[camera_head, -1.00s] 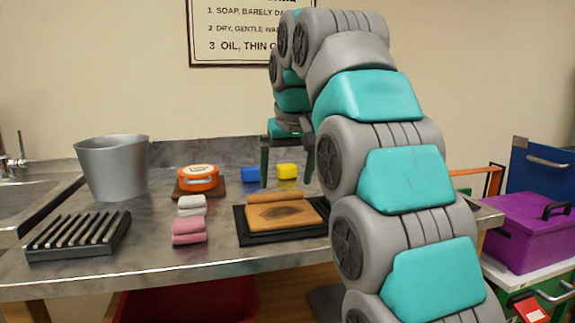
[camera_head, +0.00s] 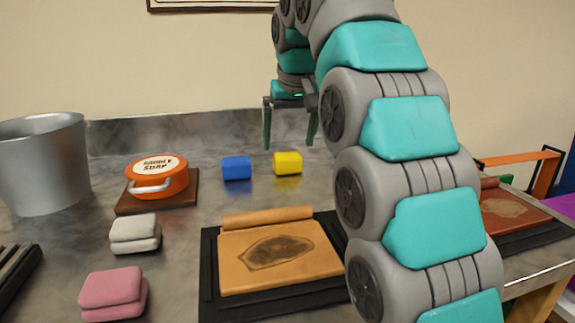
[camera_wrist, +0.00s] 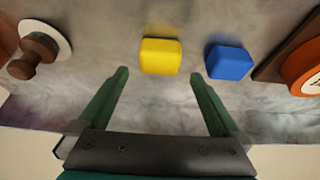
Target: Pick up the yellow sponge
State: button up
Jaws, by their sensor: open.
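The yellow sponge (camera_head: 287,163) is a small block on the grey metal bench, just right of the blue sponge (camera_head: 237,168). My gripper (camera_head: 290,138) is open and empty, above the bench near the yellow sponge. In the wrist view the yellow sponge (camera_wrist: 161,56) lies ahead of the two green fingers (camera_wrist: 158,75), between their lines and apart from both. The blue sponge (camera_wrist: 228,62) is beyond the finger on the right there. Nothing hides the yellow sponge in either view.
An orange saddle soap tin (camera_head: 157,177) on a brown board, a metal bucket (camera_head: 42,165), a white folded cloth (camera_head: 135,233), a pink one (camera_head: 113,294) and a leather piece (camera_head: 275,255) on a black tray stand around. A brown knob-like thing (camera_wrist: 37,52) shows in the wrist view.

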aim_at(287, 155)
jog(key=shift+x, duration=2.6)
jog(key=shift+s, duration=0.1)
jog(key=c, duration=1.3)
jog(key=shift+o, duration=0.2)
jog(key=shift+r+p, duration=0.1)
jog(key=shift+p, duration=0.2)
